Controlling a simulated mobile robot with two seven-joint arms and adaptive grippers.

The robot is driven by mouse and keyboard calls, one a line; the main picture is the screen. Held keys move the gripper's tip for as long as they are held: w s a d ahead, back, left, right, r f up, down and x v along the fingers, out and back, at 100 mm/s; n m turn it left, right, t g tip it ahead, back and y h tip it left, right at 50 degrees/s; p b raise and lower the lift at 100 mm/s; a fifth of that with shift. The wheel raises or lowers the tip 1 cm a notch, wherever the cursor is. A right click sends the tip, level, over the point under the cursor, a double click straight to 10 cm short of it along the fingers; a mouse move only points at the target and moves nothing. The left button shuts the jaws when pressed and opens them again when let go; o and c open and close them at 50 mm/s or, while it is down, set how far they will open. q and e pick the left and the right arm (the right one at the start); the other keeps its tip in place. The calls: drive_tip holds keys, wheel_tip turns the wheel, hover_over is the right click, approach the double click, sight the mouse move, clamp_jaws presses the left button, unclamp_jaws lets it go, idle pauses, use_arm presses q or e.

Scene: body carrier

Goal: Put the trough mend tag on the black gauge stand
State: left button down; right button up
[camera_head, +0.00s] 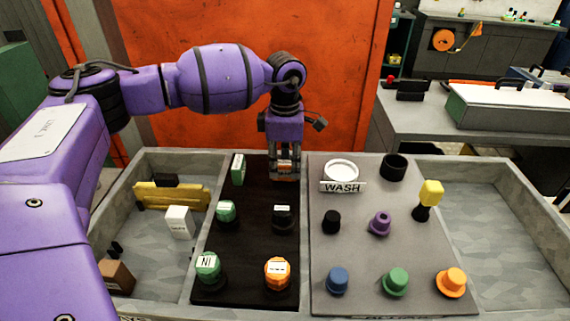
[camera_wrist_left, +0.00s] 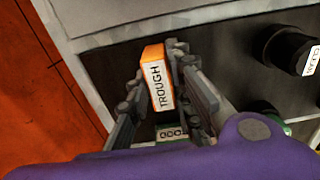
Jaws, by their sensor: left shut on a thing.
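My left gripper (camera_head: 285,176) is shut on the trough mend tag (camera_head: 285,166), a small orange block with a white label. In the left wrist view the tag (camera_wrist_left: 157,78) reads TROUGH and sits between the fingers (camera_wrist_left: 155,105). The gripper points down over the far right end of the black board (camera_head: 256,205). A black round piece with a white label (camera_head: 283,218) stands on the board nearer to me; I cannot tell whether it is the gauge stand. My right gripper is not in view.
A green labelled block (camera_head: 238,168) stands left of the gripper. Green knobs (camera_head: 226,212) and an orange knob (camera_head: 277,272) stand on the black board. The grey board (camera_head: 360,245) holds a WASH dish (camera_head: 341,170) and several coloured knobs. The right bin (camera_head: 500,235) is empty.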

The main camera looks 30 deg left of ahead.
sight(285, 162)
use_arm(q)
drive_tip(key=c, duration=1.6)
unclamp_jaws()
drive_tip(key=shift+f, duration=0.15)
drive_tip(key=shift+o, duration=0.2)
wheel_tip(285, 162, up, 12)
drive_tip(key=shift+r, duration=0.2)
